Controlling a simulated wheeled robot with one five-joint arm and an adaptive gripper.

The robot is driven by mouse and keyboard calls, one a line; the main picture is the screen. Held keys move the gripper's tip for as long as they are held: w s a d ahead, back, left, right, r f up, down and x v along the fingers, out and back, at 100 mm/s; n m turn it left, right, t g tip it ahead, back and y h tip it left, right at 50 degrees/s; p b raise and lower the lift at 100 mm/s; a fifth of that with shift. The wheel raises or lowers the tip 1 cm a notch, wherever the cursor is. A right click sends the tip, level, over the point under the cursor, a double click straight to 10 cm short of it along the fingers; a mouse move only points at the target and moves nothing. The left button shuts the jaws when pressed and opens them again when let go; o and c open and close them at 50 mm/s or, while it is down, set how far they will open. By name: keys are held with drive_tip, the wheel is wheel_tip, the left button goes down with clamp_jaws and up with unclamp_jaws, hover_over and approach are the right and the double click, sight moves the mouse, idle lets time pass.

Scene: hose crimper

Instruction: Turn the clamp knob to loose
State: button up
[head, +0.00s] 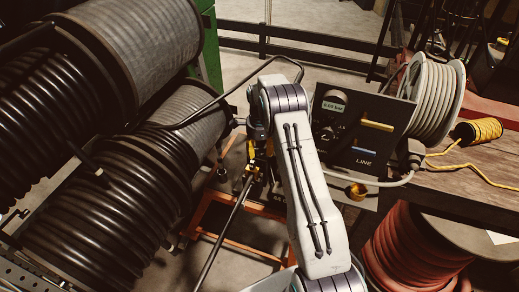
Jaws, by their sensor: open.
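My white arm reaches up through the middle of the head view and bends over at its top. My gripper (257,135) hangs at the arm's far left side, small and dark, and it is open. Just below it are yellow parts (251,165) on a dark fitting, where a thin black rod or hose end runs down to the left. I cannot tell whether the clamp knob is among these parts or hidden behind my arm. No contact between my gripper and a knob can be made out.
Large black hose reels (100,200) fill the left. An orange stand (240,240) is on the floor below my gripper. At right, a dark LINE box (365,160) with a 0.00 bar gauge stands by a bench (470,180). A yellow-brown round part (358,191) is below it.

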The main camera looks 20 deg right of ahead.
clamp_jaws()
idle(0.4)
